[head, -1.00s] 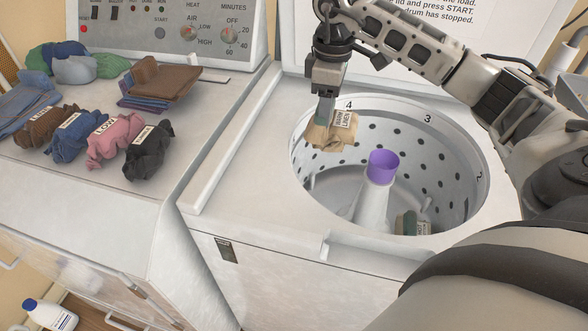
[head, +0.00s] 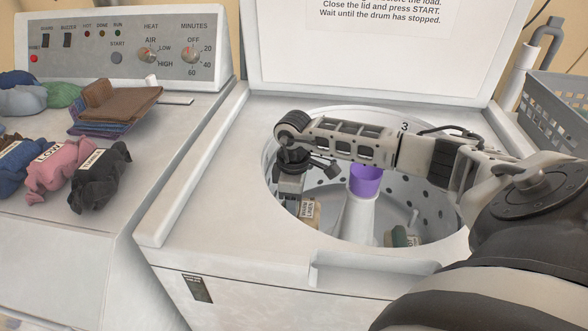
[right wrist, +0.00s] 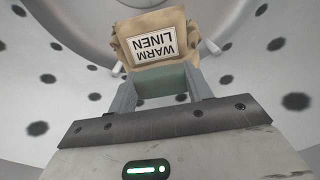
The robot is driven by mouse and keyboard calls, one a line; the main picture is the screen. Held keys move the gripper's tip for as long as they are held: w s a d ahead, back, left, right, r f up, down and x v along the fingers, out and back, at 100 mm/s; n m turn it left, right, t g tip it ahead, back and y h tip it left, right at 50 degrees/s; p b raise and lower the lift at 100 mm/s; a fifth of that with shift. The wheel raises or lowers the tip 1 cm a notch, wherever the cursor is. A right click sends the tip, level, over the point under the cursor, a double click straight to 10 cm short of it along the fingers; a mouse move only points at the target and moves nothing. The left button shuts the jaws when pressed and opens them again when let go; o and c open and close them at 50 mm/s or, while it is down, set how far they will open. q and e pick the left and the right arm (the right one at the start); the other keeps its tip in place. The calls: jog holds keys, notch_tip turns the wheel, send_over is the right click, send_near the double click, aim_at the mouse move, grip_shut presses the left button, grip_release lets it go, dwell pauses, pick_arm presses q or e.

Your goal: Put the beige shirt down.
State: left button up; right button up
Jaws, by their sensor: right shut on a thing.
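The beige shirt (right wrist: 152,38) is a folded bundle with a white "WARM LINEN" label, between the fingers of my right gripper (right wrist: 160,88). In the head view the shirt (head: 309,212) is low inside the washer drum (head: 420,195), at its left side. My right gripper (head: 292,195) points down into the drum and is shut on the shirt. The arm hides part of the drum, and I cannot tell if the shirt touches the drum floor. My left gripper is not in view.
A purple-topped agitator (head: 366,180) stands in the drum's middle. A greenish labelled bundle (head: 402,238) lies at its right. The lid (head: 370,50) is open behind. Several bundles, including a pink one (head: 60,168) and a black one (head: 100,178), sit on the left machine. A grey basket (head: 560,110) is at right.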

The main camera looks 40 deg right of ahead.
notch_tip(320, 180, down, 3)
jog(key=shift+f+b, duration=0.3)
jog(key=shift+f, duration=1.5)
jog(key=shift+f, duration=0.55)
jog(key=shift+b, duration=0.3)
jog(key=o, duration=1.4)
